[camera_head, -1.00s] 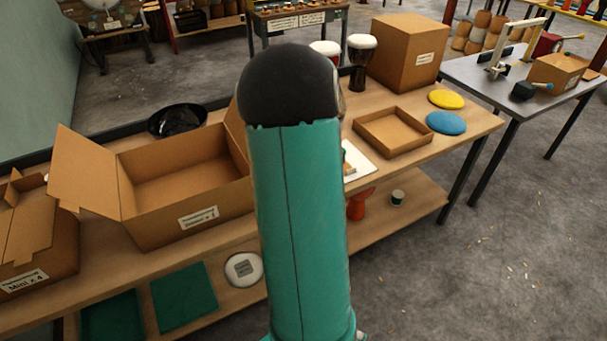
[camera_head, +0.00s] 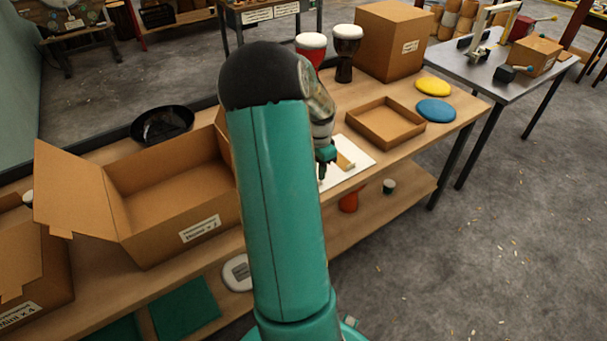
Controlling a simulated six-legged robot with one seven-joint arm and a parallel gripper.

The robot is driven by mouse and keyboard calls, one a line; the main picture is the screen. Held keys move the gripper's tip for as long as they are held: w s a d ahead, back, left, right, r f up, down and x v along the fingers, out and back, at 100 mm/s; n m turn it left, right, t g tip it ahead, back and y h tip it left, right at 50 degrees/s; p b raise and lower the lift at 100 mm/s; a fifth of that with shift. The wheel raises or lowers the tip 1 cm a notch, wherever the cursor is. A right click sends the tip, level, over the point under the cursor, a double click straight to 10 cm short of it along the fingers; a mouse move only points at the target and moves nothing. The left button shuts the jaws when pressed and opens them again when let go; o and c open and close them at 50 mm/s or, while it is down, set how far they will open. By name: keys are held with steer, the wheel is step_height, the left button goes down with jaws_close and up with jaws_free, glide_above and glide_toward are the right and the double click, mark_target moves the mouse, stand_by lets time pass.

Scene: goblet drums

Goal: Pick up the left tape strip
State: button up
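A white sheet (camera_head: 361,153) lies on the wooden bench, partly hidden by my arm. One tan strip (camera_head: 345,162) shows on it, just right of my gripper. It looks like a tape strip. I cannot see another strip; the left part of the sheet is behind my arm and gripper. My gripper (camera_head: 323,172) points down over the sheet's left part. Its fingers are small and dark, and I cannot tell whether they are open or hold anything, or whether they touch the sheet.
An open cardboard box (camera_head: 175,190) stands left of my arm. A shallow cardboard tray (camera_head: 385,122) lies right of the sheet. Two goblet drums, one red (camera_head: 311,47) and one dark (camera_head: 346,50), and a closed box (camera_head: 391,40) stand behind. Yellow (camera_head: 433,87) and blue (camera_head: 435,110) discs lie at right.

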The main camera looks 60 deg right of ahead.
steer(key=shift+w+a+f, duration=0.15)
steer(key=shift+w+f, duration=0.1)
steer(key=shift+f, duration=0.2)
step_height(320, 180, down, 5)
steer(key=shift+w+r, duration=0.1)
steer(key=shift+r, duration=0.1)
steer(key=shift+c, duration=0.4)
jaws_close()
